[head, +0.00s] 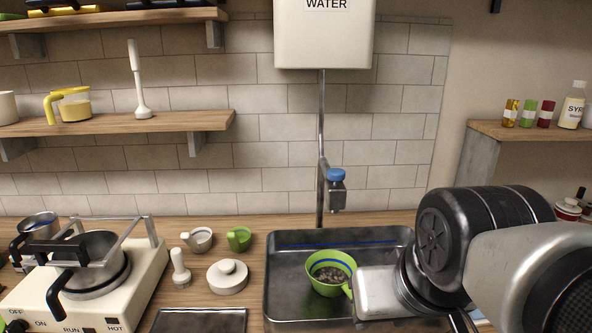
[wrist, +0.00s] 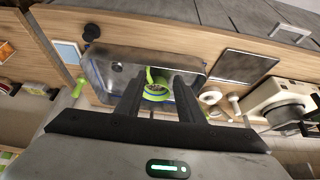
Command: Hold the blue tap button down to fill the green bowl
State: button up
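The blue tap button (head: 336,174) sits on top of the grey tap (head: 337,196), beneath the water tank's pipe. The green bowl (head: 322,288) stands upright in the dark sink tray, below the tap, with dark bits inside and a blue line around its inner wall. Its handle points to the front right. My gripper's body (head: 375,293) shows just right of the bowl in the head view, its fingers hidden there. In the wrist view my gripper (wrist: 156,78) has its two fingers apart, with the bowl (wrist: 150,76) seen in the gap. I cannot make out the tap button in the wrist view.
The sink tray (head: 285,305) has bare room left of the bowl. A white water tank (head: 322,35) hangs above. A right-hand shelf (head: 500,130) holds bottles.

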jog(key=shift+c, duration=0.2)
jog(key=shift+w+r, duration=0.1)
jog(key=c, duration=0.4)
jog(key=w+r, duration=0.1)
jog(key=r, duration=0.1)
jog(key=w+r+p, duration=0.1)
jog(key=w+r, duration=0.1)
jog(key=w+r+p, duration=0.1)
jog(key=r, duration=0.1)
jog(key=shift+w+r, duration=0.2)
jog(key=shift+r, duration=0.2)
grip_shut()
jog(key=w+a+r+g+p, duration=0.1)
jog(key=w+r+p, duration=0.3)
jog(key=w+r, duration=0.4)
jog(key=w+a+r+g+p, duration=0.1)
jog(key=w+r+p, duration=0.3)
jog(key=w+r, duration=0.5)
jog(key=w, duration=0.9)
jog(key=shift+r+p, duration=0.3)
jog(key=shift+p, duration=0.1)
